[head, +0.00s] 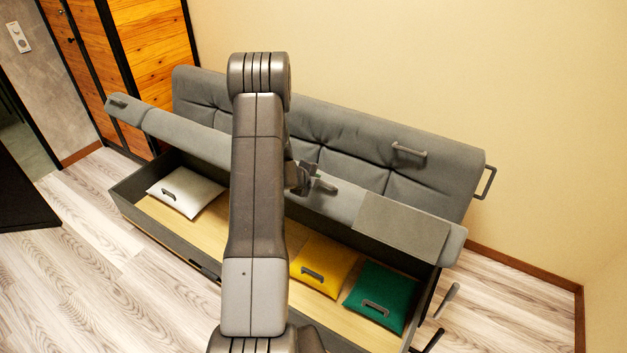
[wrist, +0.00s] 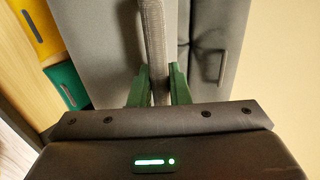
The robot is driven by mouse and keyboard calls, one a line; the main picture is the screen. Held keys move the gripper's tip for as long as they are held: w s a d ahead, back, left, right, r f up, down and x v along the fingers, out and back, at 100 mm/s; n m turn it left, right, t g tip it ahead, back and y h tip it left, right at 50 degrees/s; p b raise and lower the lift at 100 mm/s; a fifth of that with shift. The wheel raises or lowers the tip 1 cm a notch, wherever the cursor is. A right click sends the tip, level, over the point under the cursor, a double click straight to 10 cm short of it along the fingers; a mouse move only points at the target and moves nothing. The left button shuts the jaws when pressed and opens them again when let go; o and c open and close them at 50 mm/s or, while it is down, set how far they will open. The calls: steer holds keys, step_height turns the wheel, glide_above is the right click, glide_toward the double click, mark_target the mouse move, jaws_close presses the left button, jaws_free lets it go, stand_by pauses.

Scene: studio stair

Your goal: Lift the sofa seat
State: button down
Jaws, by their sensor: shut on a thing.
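The grey sofa seat (head: 195,138) is raised and tilted above the open storage box (head: 150,215), close to the backrest (head: 345,140). My gripper (head: 318,184) is at the middle of the seat's raised front side, partly hidden behind my arm. In the wrist view my gripper's green fingers (wrist: 157,88) are shut on a narrow grey textured strip (wrist: 154,40) at the seat. I cannot tell whether this strip is a handle or the seat's edge. My arm hides the middle of the seat and box.
The box holds a white cushion (head: 187,192), a yellow cushion (head: 325,265) and a green cushion (head: 381,298). A grey flat piece (head: 403,226) lies on the seat's right end. A wooden wardrobe (head: 160,45) stands at the left. The floor in front is clear.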

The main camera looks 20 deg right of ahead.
steer(key=c, duration=1.4)
jaws_free()
steer(key=shift+c, duration=0.2)
steer(key=b+v, duration=0.1)
steer(key=v, duration=1.2)
steer(key=shift+s+a+r, duration=0.15)
steer(key=shift+a+r, duration=0.05)
steer(key=shift+a, duration=0.1)
steer(key=p+x, duration=0.1)
steer(key=x, duration=1.2)
steer(key=shift+d, duration=0.1)
steer(key=shift+d+f, duration=0.2)
steer(key=shift+f, duration=0.05)
steer(key=shift+a, duration=0.1)
